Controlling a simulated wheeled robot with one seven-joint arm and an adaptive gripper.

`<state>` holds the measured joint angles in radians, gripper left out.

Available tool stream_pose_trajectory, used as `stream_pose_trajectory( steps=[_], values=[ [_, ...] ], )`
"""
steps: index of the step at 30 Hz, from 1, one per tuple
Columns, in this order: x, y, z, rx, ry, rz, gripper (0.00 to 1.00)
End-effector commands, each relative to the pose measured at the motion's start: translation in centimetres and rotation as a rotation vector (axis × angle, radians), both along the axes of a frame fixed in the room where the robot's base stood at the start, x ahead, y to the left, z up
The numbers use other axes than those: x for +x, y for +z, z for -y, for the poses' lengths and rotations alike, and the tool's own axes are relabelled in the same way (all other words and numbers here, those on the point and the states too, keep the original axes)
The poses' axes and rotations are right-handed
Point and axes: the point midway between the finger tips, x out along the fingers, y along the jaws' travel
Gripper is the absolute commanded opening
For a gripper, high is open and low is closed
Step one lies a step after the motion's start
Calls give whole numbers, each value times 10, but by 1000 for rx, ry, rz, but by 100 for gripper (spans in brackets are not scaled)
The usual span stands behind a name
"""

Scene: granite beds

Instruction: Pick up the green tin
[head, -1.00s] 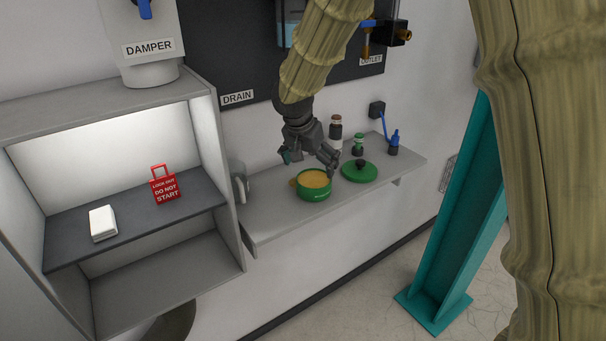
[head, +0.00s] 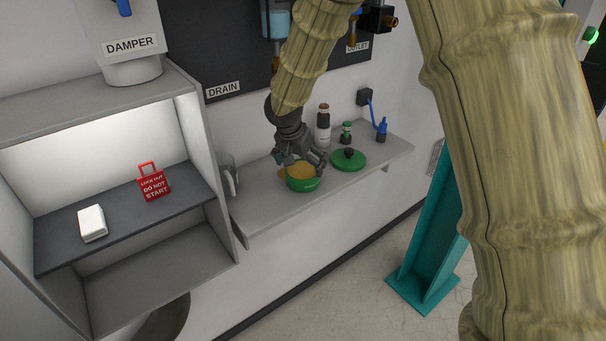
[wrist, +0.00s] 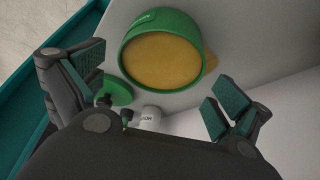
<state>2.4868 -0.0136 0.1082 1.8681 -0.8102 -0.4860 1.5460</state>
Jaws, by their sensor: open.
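The green tin (head: 303,184) stands upright on the grey wall shelf, without a lid and filled with something tan. In the wrist view the tin (wrist: 142,27) shows at the top, with its tan contents facing the camera. My gripper (head: 302,165) is over the tin in the head view and hides part of its rim. In the wrist view my gripper (wrist: 155,85) has its jaws wide apart with nothing between the pads. The tin lies beyond the fingertips, roughly between them. A round green lid (head: 349,160) with a dark knob lies to the right of the tin.
On the grey shelf (head: 262,211) behind the tin stand a white bottle (head: 323,128), a small green-capped jar (head: 346,132) and a blue bottle (head: 382,128). A metal jug is at the left end. A cabinet with a red lockout tag (head: 153,183) is further left.

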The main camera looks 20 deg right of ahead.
Motion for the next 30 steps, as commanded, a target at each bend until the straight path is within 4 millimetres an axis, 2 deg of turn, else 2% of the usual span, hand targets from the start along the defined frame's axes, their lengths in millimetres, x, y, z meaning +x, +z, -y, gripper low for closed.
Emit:
stream_pose_trajectory(
  steps=[12, 22, 28, 30],
  values=[
    [12, -31, 12, 0, -1, -1, 100],
    [13, -35, 13, 0, -1, 0, 100],
    [13, -35, 13, 0, -1, 0, 64],
    [13, -35, 12, 0, -1, 0, 61]
  ],
)
